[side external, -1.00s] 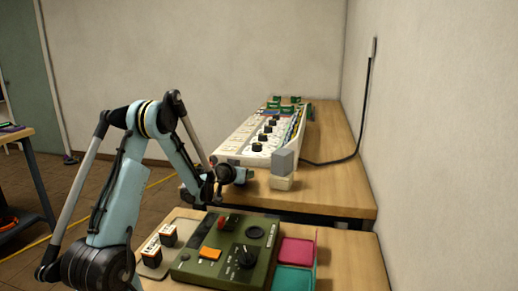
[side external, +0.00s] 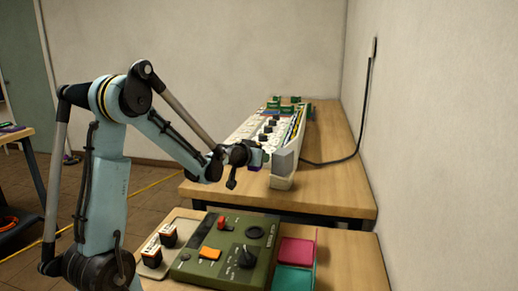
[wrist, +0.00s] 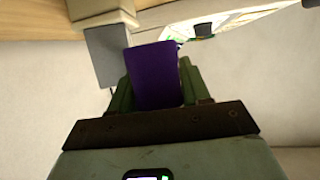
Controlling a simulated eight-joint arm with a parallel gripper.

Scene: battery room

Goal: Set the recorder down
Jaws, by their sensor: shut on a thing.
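A dark purple block (wrist: 154,78), which I take to be the recorder, is held upright between the green fingers of my gripper (wrist: 158,95) in the wrist view. The gripper is shut on it. In the side view my gripper (side external: 262,157) is above the far bench, beside the grey block on a cream base at the near right end of the long white unit. Only a small purple patch (side external: 253,168) shows there, and most of the block is hidden by the gripper. The gap below it is hard to judge.
The grey block (side external: 284,161) on its cream base (side external: 281,182) stands close to the gripper. The white unit (side external: 245,128) with black knobs lies behind. A green control box (side external: 225,275) and a magenta tray (side external: 297,251) are on the near bench.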

